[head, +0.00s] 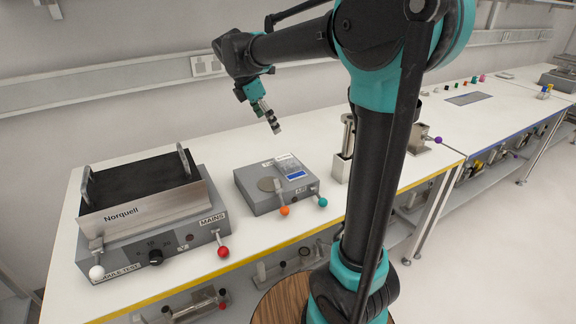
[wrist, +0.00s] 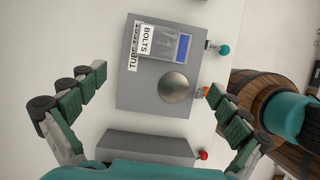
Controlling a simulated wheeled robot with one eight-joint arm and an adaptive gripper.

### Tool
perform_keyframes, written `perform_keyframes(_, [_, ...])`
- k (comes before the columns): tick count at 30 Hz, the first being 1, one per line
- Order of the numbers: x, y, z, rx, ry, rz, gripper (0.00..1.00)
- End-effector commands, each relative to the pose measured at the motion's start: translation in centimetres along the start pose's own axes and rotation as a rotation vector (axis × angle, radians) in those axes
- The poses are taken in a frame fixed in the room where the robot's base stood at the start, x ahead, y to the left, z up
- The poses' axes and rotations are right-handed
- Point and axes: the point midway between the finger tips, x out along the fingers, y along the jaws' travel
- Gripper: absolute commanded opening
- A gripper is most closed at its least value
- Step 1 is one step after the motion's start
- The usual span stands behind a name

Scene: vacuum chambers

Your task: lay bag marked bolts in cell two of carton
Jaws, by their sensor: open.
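The bag marked bolts (wrist: 152,40) is a small clear pack with a white label reading BOLTS. It lies flat on the top of a grey instrument (wrist: 130,95), beside a blue display and overlapping part of another label. In the head view the bag (head: 289,165) is on the back right of the instrument (head: 262,202). My gripper (head: 273,124) hangs above and behind the instrument, apart from the bag. In the wrist view my gripper (wrist: 158,84) is open and empty, its fingers wide apart. I see no carton with cells in either view.
A Norquell box with a black top (head: 140,185) stands left on the white bench. Orange (head: 285,211) and teal (head: 322,202) knobs stick out from the instrument's front. A metal fitting (head: 345,160) stands to its right. Small coloured items lie on the far bench.

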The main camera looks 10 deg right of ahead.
Motion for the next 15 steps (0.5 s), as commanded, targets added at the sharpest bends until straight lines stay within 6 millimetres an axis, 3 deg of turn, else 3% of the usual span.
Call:
perform_keyframes(5, [1.4,0.1,-0.1,-0.030,-0.007,0.001,1.00])
perform_keyframes(15, [8.2,0.1,0.0,-0.026,-0.006,0.001,1.00])
